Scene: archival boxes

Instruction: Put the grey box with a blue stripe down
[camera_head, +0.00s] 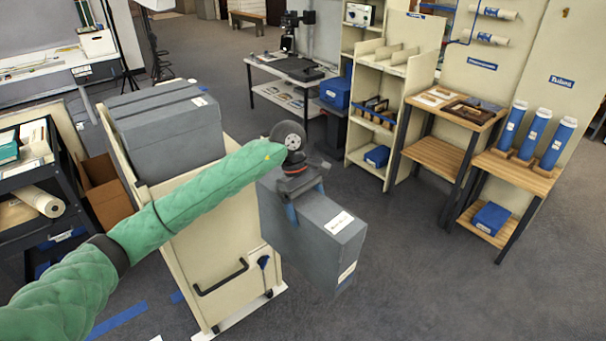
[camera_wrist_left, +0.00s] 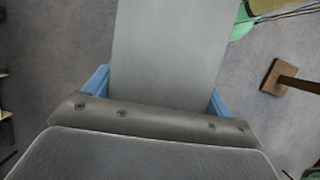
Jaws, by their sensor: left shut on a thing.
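A grey box (camera_head: 322,238) with a white label on its top and another on its near end hangs from my left gripper (camera_head: 301,203). The box appears clear of the floor, just right of the cream cart. In the left wrist view the box's grey face (camera_wrist_left: 170,50) fills the middle between the two blue fingers. My right gripper is in neither view.
Several grey boxes (camera_head: 165,125) stand together on the cream cart (camera_head: 212,262). A dark shelf rack (camera_head: 30,237) stands at the left. Wooden tables (camera_head: 530,175) and cream shelving (camera_head: 385,65) line the right back. The grey floor (camera_head: 430,280) at front right is clear.

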